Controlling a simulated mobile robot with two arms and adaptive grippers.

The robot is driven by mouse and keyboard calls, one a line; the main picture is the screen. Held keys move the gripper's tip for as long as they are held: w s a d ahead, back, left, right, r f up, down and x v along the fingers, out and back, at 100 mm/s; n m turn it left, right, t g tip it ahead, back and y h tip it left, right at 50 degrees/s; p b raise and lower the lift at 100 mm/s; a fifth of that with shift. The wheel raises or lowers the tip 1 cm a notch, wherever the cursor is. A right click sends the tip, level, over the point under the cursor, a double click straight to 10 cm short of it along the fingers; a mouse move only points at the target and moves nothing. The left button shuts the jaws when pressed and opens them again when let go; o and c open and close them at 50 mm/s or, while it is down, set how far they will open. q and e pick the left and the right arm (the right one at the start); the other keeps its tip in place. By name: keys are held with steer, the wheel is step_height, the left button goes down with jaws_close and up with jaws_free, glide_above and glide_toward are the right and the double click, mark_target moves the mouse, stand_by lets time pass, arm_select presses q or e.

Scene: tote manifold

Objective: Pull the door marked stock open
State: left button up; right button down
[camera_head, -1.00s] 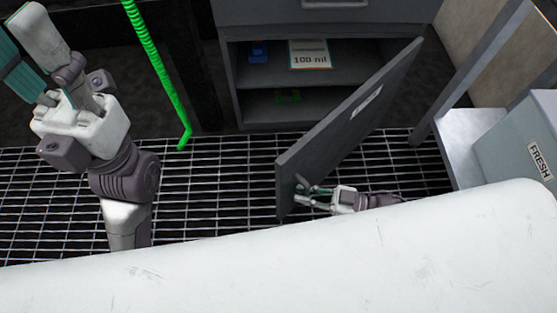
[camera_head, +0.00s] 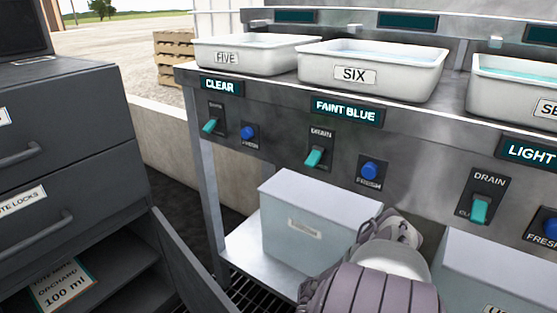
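The grey cabinet (camera_head: 100,165) stands at the left. Its lower door (camera_head: 188,268) is swung open and shows as a slanted dark panel at the bottom, cut off by the frame. No marking on the door is readable from here. Inside the open lower compartment lies a card (camera_head: 64,287) reading "100 ml" on a shelf. A jointed part of my arm fills the bottom centre right, in front of the bins.
A metal bench right of the door carries white tubs, including FIVE (camera_head: 228,57) and SIX (camera_head: 352,76), above drain switches and blue buttons. A grey-blue bin (camera_head: 300,235) stands on its lower shelf. A low wall (camera_head: 160,140) runs behind.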

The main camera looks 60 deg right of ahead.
steer(key=shift+s+d, duration=0.1)
steer(key=shift+d, duration=0.25)
steer(key=c, duration=1.2)
jaws_free()
